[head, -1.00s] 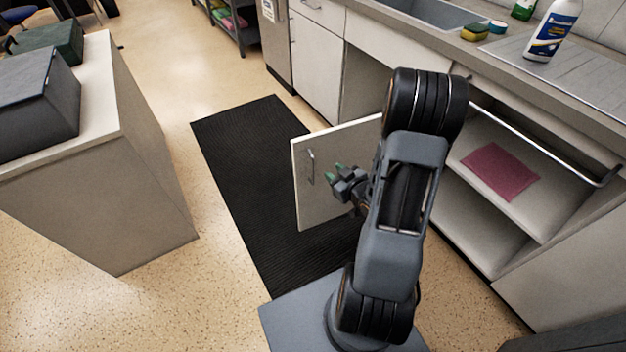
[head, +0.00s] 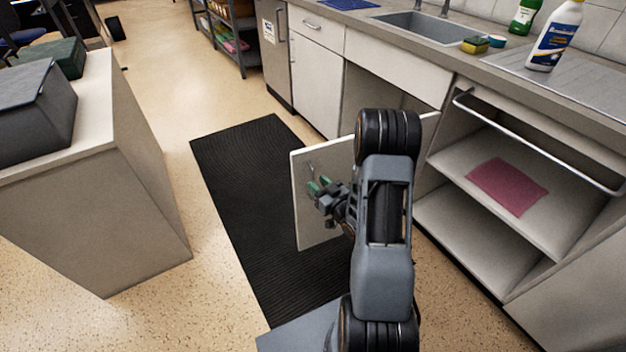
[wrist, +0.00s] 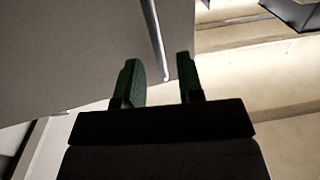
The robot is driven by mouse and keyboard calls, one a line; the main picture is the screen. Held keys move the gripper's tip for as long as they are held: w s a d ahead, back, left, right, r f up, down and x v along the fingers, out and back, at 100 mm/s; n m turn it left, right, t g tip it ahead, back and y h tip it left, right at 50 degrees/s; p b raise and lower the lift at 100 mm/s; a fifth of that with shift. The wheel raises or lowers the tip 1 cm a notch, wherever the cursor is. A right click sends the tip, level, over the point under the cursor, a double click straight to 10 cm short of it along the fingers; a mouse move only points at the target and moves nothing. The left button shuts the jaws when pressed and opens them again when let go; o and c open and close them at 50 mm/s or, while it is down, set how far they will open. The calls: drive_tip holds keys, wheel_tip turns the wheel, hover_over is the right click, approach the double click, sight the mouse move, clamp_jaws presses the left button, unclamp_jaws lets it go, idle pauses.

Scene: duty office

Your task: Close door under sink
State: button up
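The pale cabinet door (head: 316,234) stands swung out from the counter, in front of the dark opening (head: 378,92) below the sink (head: 425,27). Its metal bar handle (head: 309,166) is near its free left edge, partly covered by my gripper. My gripper (head: 317,186) is at the door's face by the handle. In the wrist view my gripper (wrist: 160,78) has its green fingertips apart, and the lower end of the handle (wrist: 155,38) shows between them. I cannot tell whether a finger touches the handle. My arm hides part of the door's right side.
A black mat (head: 225,165) lies on the floor under and left of the door. A pale desk (head: 95,215) stands at the left. At the right is an open shelf unit with a pink cloth (head: 508,186) and a metal rail (head: 540,138). Floor between desk and mat is clear.

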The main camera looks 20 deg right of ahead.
sight(313, 179)
drive_tip(key=shift+w+a, duration=0.2)
drive_tip(key=shift+w, duration=0.65)
drive_tip(key=shift+w+a, duration=0.15)
drive_tip(key=shift+w, duration=0.7)
clamp_jaws()
